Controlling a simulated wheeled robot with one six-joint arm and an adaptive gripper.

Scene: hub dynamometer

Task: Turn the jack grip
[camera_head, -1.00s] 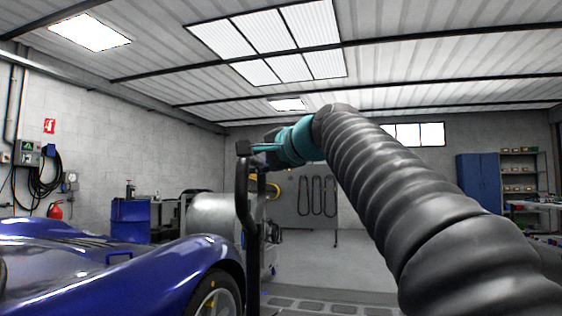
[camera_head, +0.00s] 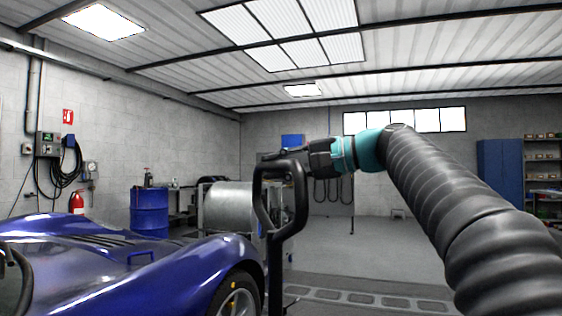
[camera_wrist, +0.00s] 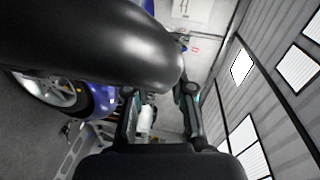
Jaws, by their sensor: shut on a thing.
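The jack grip (camera_head: 301,204) is a black upright loop handle on a dark post, left of my arm in the head view. Its open loop now shows. My gripper (camera_head: 272,157) reaches in from the right and is shut on the top of the loop. In the wrist view, the grip (camera_wrist: 95,50) is a large dark rounded bar across the upper left. The fingers of my gripper (camera_wrist: 157,90) stand at its lower edge, and the bar hides part of their contact.
A blue sports car (camera_head: 130,262) stands close on the left, its front wheel near the post. Behind are a blue drum (camera_head: 149,212) and a grey metal cylinder (camera_head: 228,208). The floor (camera_head: 380,250) behind my arm looks clear.

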